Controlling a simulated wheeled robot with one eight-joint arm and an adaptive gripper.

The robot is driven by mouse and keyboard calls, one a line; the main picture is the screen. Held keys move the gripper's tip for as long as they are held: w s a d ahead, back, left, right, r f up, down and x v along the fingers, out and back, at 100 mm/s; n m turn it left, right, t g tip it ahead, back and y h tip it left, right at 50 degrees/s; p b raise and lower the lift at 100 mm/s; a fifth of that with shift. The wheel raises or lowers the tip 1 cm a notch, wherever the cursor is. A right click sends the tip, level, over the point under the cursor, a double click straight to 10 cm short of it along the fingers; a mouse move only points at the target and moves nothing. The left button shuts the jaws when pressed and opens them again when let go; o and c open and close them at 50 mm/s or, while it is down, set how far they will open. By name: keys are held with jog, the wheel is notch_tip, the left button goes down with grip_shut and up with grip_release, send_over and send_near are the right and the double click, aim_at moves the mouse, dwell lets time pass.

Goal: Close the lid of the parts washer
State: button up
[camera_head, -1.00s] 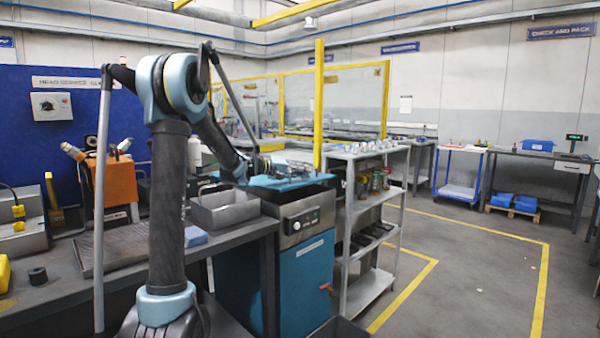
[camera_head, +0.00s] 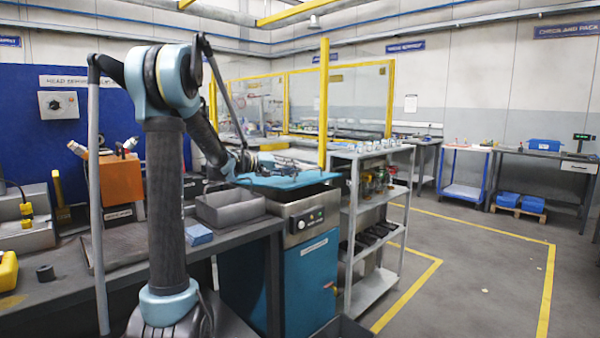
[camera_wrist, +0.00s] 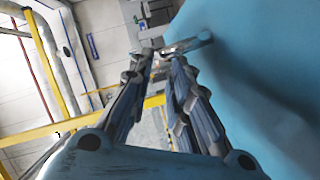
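The parts washer (camera_head: 305,285) is a teal cabinet with a grey steel top and front control panel, standing at the end of the bench. Its light blue lid (camera_head: 290,181) shows above the top, slightly tilted; its exact opening angle is hard to judge. My gripper (camera_head: 284,163) is over the lid, small and partly lost against it. In the wrist view the lid (camera_wrist: 255,75) fills the right side, with a metal handle bar (camera_wrist: 190,44). My fingertips (camera_wrist: 162,60) are close together at the bar's left end; whether they grip it is unclear.
A grey bin (camera_head: 230,208) and a blue block (camera_head: 198,234) sit on the bench left of the washer. A metal shelf rack (camera_head: 375,210) with jars stands close to its right. Open floor (camera_head: 475,270) with yellow lines lies further right.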

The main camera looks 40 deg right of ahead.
aim_at(281, 183)
jog(key=v, duration=0.5)
